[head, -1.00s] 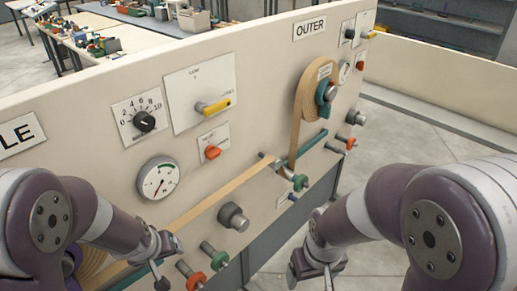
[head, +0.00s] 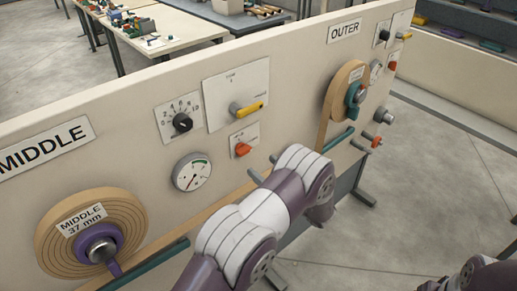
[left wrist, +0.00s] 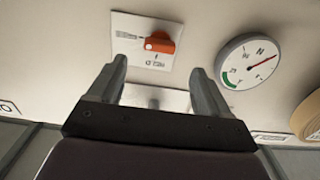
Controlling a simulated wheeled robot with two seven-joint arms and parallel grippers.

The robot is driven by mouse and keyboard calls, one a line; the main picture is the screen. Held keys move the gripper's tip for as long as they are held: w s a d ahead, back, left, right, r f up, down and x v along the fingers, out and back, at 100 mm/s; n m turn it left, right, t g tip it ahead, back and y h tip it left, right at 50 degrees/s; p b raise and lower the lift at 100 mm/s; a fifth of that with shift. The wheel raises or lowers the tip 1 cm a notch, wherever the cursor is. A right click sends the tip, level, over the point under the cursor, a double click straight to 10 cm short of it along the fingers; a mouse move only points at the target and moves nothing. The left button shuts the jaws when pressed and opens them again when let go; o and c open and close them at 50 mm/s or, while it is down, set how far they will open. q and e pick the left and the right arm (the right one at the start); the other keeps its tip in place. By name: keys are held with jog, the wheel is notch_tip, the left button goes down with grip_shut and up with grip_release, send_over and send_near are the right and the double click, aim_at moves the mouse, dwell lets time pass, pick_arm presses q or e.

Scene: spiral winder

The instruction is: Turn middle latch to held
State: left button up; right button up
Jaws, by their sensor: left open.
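The middle latch (head: 242,149) is an orange knob on a small white plate, right of a round gauge on the panel. In the left wrist view the orange knob (left wrist: 160,43) appears upside down, with the word HELD beside it. My left gripper (left wrist: 160,66) is open and empty, its two fingers spread around the latch in that view, apparently short of touching it. In the head view my left arm hides most of the gripper; the fingertips (head: 265,167) seem to show just right of and below the latch. My right gripper is out of sight.
The gauge (head: 192,172) is left of the latch. A yellow-handled lever (head: 249,108) and a numbered dial (head: 182,122) are above. The middle spool (head: 92,238) is at lower left, the outer spool (head: 346,90) at right.

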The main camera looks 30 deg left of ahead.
aim_at(247, 153)
pick_arm(q)
jog(key=p+x, duration=0.2)
jog(key=x, duration=0.5)
jog(key=shift+w+a+r, duration=0.1)
jog(key=shift+a+r, duration=0.05)
jog(key=shift+a, duration=0.1)
jog(key=shift+w+a, duration=0.2)
jog(key=shift+a, duration=0.25)
jog(key=c, duration=1)
